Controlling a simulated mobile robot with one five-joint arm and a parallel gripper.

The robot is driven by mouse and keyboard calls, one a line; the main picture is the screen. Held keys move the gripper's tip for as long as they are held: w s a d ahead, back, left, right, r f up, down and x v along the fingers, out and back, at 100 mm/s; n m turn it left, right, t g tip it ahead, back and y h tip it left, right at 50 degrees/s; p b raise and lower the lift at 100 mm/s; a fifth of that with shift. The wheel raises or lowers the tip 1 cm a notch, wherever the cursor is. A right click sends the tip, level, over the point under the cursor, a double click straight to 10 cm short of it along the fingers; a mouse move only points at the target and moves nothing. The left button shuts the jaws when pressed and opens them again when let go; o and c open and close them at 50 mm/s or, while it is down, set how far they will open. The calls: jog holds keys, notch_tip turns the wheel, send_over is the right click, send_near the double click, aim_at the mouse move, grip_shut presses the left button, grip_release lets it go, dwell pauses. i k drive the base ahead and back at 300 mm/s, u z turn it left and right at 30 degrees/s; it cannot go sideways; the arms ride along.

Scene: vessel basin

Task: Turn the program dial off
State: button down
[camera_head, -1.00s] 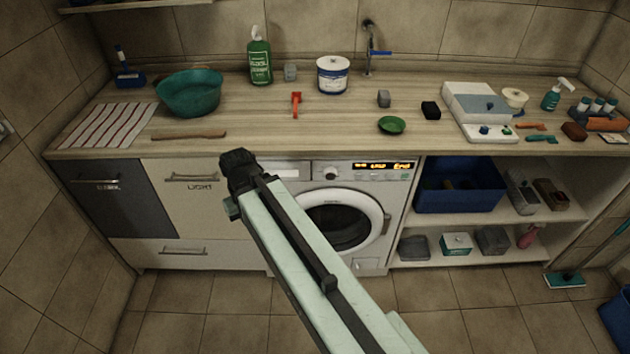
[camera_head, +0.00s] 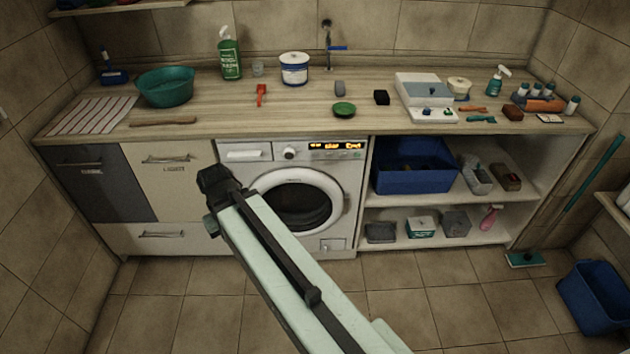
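The program dial (camera_head: 290,153) is a small round knob on the white washing machine's (camera_head: 257,178) top panel. It sits between the detergent drawer and a lit orange display (camera_head: 337,146) that seems to end in "End". The dial's pointer is too small to read. My gripper (camera_head: 214,180) is the dark end of my pale green arm. In the picture it is left of and below the dial, in front of the machine's left side and the light cabinet door. The dial is clear of it. Its fingers cannot be made out, and nothing shows held in it.
The wooden counter (camera_head: 210,117) above holds a teal basin (camera_head: 165,87), a green bottle (camera_head: 230,55), a white tub (camera_head: 294,69) and other small things. Open shelves with a blue crate (camera_head: 384,182) are right of the machine. A blue bucket (camera_head: 592,297) stands at right. The tiled floor in front looks clear.

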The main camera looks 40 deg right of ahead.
aim_at(289, 154)
jog(key=k, duration=1.5)
jog(key=z, duration=0.7)
jog(key=i, duration=0.95)
jog(key=u, duration=0.8)
jog(key=k, duration=1.1)
jog(key=u, duration=2.1)
jog(key=i, duration=0.2)
jog(key=z, duration=1.3)
jog(key=i, duration=1.75)
jog(key=z, duration=1.2)
jog(key=i, duration=1.1)
jog(key=z, duration=0.9)
